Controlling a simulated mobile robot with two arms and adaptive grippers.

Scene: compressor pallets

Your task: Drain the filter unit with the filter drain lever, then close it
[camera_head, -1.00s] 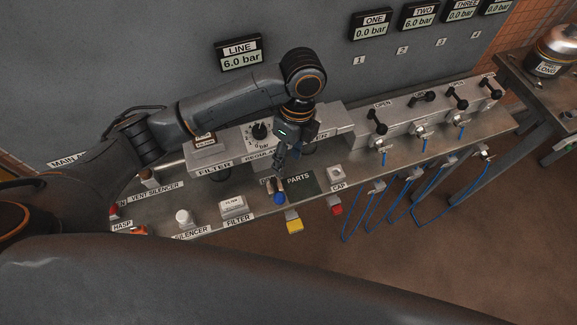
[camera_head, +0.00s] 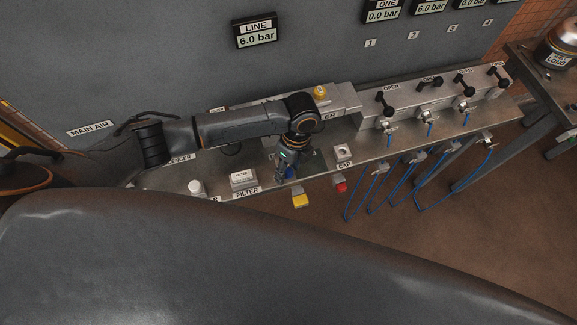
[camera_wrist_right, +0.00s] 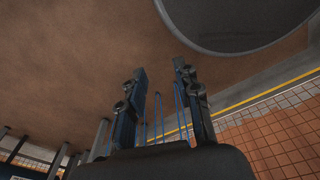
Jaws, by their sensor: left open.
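The filter unit is almost wholly hidden behind my left arm in the head view; only a small label edge (camera_head: 218,109) shows above the arm. The filter drain lever cannot be made out. My left gripper (camera_head: 285,174) points down over the front of the bench, close to a small blue part (camera_head: 291,173); whether they touch is unclear. It is open. My right gripper (camera_wrist_right: 163,100) shows in the right wrist view with its fingers apart and nothing between them, over brown floor.
A boxed part labelled FILTER (camera_head: 243,178) and a white silencer (camera_head: 196,187) stand on the bench. A cap (camera_head: 343,152) sits right of my gripper. Yellow (camera_head: 300,200) and red (camera_head: 341,187) tags hang at the front edge. Black valve handles (camera_head: 385,103) and blue hoses are at right.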

